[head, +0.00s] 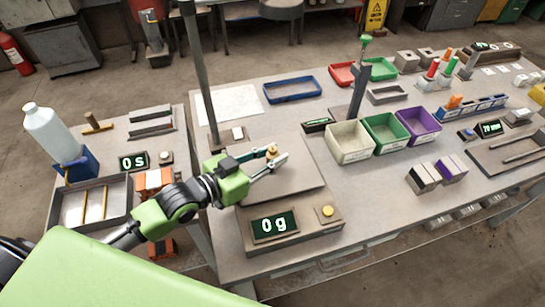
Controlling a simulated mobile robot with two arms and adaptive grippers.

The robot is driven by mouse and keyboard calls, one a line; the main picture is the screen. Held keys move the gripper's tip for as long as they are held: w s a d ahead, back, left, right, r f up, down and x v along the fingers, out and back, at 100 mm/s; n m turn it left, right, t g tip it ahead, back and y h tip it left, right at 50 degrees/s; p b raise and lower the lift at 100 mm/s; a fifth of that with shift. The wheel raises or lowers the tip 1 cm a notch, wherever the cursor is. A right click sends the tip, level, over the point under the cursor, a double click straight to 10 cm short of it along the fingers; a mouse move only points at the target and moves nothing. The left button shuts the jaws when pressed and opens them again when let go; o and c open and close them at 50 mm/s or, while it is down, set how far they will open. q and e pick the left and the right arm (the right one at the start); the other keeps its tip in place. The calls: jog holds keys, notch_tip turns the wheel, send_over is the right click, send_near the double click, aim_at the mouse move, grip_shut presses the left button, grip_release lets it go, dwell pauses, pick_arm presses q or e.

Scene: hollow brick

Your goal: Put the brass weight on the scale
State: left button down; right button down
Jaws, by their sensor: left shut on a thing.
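My left gripper (277,156) reaches in from the left and is shut on a small brass weight (272,151), which shows between its fingertips. The gripper and weight are over the flat plate of the scale (300,185). I cannot tell whether the weight touches the plate. The scale's display (273,225) reads 0 g, with a yellow button (326,211) to its right. My right gripper is out of view.
A grey post (200,75) stands behind the scale. Cream (350,142), green (386,133) and purple (418,126) bins stand to its right. A blue tray (292,89) lies behind. A side table with a grey tray (67,207) is at left.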

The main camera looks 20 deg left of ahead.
pick_arm(q)
jog(key=shift+f, duration=0.45)
jog(key=shift+d+f, duration=0.1)
jog(key=shift+f, duration=0.05)
jog(key=c, duration=1.8)
grip_release()
jog(key=shift+f, duration=0.15)
jog(key=shift+o, duration=0.2)
jog(key=v, duration=1.2)
jog(key=shift+b, duration=0.4)
